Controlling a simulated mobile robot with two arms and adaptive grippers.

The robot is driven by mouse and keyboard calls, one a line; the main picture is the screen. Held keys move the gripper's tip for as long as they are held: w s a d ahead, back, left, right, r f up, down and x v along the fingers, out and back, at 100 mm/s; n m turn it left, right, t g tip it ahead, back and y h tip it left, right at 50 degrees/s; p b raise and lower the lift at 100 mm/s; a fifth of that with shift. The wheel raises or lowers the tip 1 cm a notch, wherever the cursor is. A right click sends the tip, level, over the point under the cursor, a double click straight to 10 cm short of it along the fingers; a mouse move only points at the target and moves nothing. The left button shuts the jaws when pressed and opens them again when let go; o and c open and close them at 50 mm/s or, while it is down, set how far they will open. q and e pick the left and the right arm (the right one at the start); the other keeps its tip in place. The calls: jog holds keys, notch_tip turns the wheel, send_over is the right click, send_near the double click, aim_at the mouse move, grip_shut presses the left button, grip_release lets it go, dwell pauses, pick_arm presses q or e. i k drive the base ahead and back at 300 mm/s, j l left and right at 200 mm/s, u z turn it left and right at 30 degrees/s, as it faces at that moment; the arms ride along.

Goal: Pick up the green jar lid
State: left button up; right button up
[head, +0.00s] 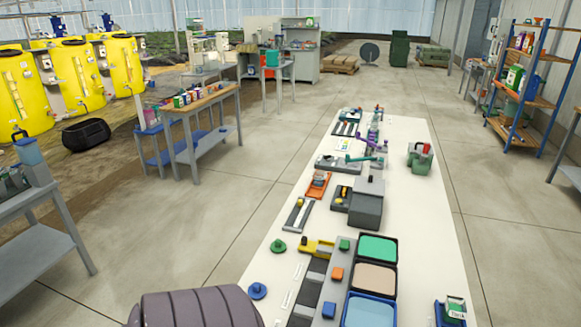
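A green round lid with a small raised knob (278,246) lies on the white table (408,150), near its left edge in the head view. It looks flat and nothing covers it. A similar blue round lid (258,291) lies nearer to me, also by the left edge. Neither of my grippers is in view, so I cannot see what they hold or how far they are from the lid.
Right of the green lid are a yellow fixture (317,247), a dark grey strip with small coloured blocks, and trays with green (377,248), tan (373,277) and blue insides (368,312). A grey box (366,205) stands behind.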

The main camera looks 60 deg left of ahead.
aim_at(278, 246)
jog(key=u, duration=2.15)
jog(key=i+j+z, duration=0.1)
jog(key=j, duration=0.25)
jog(key=i+j+z, duration=0.1)
jog(key=j, duration=0.25)
jog(key=i+j+z, duration=0.1)
jog(key=i+j, duration=0.15)
jog(key=j, duration=0.15)
jog(key=i+j+z, duration=0.1)
jog(key=j, duration=0.3)
